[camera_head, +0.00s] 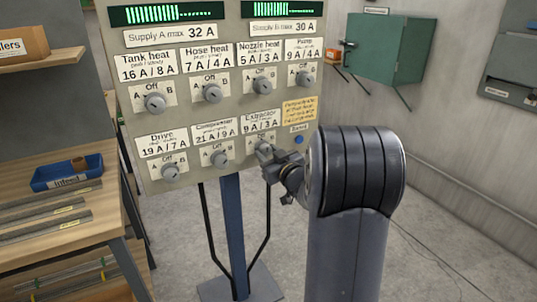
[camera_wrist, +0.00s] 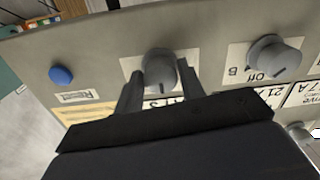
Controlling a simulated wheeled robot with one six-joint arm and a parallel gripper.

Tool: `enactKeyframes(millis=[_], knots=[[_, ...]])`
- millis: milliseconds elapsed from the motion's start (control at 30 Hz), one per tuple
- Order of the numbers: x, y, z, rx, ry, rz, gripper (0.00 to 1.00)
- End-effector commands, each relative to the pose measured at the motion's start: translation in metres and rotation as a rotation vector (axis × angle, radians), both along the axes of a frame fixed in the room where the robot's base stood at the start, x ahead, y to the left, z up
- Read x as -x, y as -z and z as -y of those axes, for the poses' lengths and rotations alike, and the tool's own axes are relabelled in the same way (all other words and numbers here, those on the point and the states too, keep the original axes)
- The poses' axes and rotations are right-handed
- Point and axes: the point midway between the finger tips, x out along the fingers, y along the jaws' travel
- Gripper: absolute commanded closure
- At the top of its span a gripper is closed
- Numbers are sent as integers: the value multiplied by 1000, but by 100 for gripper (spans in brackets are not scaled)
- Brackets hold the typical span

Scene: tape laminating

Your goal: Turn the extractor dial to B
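The extractor dial (camera_wrist: 160,67) is a grey knob on a pale plate on the beige panel, under the label "Extractor". In the wrist view, which shows the panel upside down, it sits between the two dark fingers of my gripper (camera_wrist: 160,80). The fingers are apart, one on each side of the knob, and I cannot tell whether they touch it. In the head view my gripper (camera_head: 268,157) is at the extractor dial and covers most of it. The dial's pointing direction and its A and B marks are hard to make out.
The compressor dial (camera_head: 219,159) is just left, and also shows in the wrist view (camera_wrist: 272,58). The nozzle heat dial (camera_head: 262,86) is above. A blue button (camera_head: 299,139) is to the right. A wooden bench (camera_head: 60,215) with a blue tray (camera_head: 52,178) stands left.

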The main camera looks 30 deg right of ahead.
Motion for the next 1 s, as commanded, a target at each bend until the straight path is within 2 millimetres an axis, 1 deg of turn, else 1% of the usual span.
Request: enactKeyframes(millis=[33, 300, 467, 667, 867, 1000], knots=[[0, 0, 0, 0, 0, 0, 67], [0, 0, 0, 0, 0, 0, 89], [0, 0, 0, -8, 0, 0, 89], [0, -2, 0, -69, 0, -3, 89], [0, -2, -1, -202, 0, -10, 89], [0, -2, -1, -321, 0, -13, 89]])
